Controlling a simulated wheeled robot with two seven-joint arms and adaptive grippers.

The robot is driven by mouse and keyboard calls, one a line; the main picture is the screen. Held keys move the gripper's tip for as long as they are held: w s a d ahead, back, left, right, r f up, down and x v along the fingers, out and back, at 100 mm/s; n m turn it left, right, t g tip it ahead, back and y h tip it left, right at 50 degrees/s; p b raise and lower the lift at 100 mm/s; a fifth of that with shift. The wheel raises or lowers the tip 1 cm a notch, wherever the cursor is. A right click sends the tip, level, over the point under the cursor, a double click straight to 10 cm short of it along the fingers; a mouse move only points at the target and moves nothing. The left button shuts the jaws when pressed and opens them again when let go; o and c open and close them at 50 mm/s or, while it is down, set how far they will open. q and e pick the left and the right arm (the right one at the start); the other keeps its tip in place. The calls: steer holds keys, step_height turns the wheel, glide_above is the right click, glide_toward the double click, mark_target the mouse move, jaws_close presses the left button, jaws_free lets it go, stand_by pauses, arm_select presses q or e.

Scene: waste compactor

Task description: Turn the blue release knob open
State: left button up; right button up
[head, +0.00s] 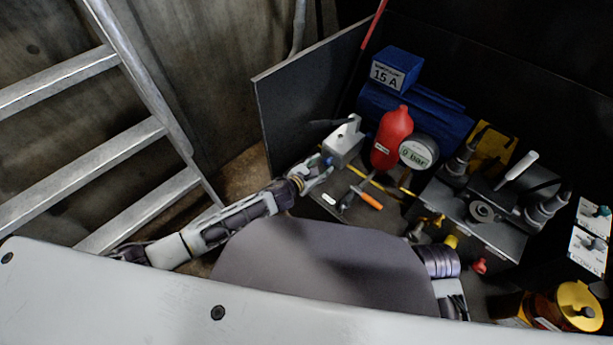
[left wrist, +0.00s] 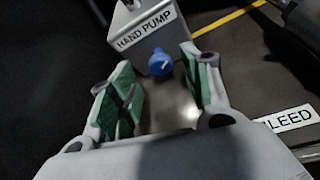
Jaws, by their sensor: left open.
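The blue release knob (left wrist: 160,62) sits on the front of the grey hand pump block, below its "HAND PUMP" label, in the left wrist view. In the head view the hand pump (head: 344,140) stands on the dark panel, and the knob (head: 327,159) shows as a small blue spot at its lower left. My left gripper (left wrist: 160,85) is open, its green-padded fingers apart on either side of the space just in front of the knob. I cannot tell whether the fingers touch it. In the head view my left gripper (head: 318,176) is right beside the pump. My right gripper is not clearly visible.
A red accumulator bottle (head: 391,135) and a gauge reading "0 bar" (head: 417,152) stand right of the pump. An orange-handled tool (head: 370,200) lies in front. A blue unit marked "15 A" (head: 396,70) is behind. A dark side plate (head: 300,100) rises left of the pump.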

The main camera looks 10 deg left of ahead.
arm_select(q)
steer(key=shift+v, duration=4.2)
steer(key=shift+w, duration=0.1)
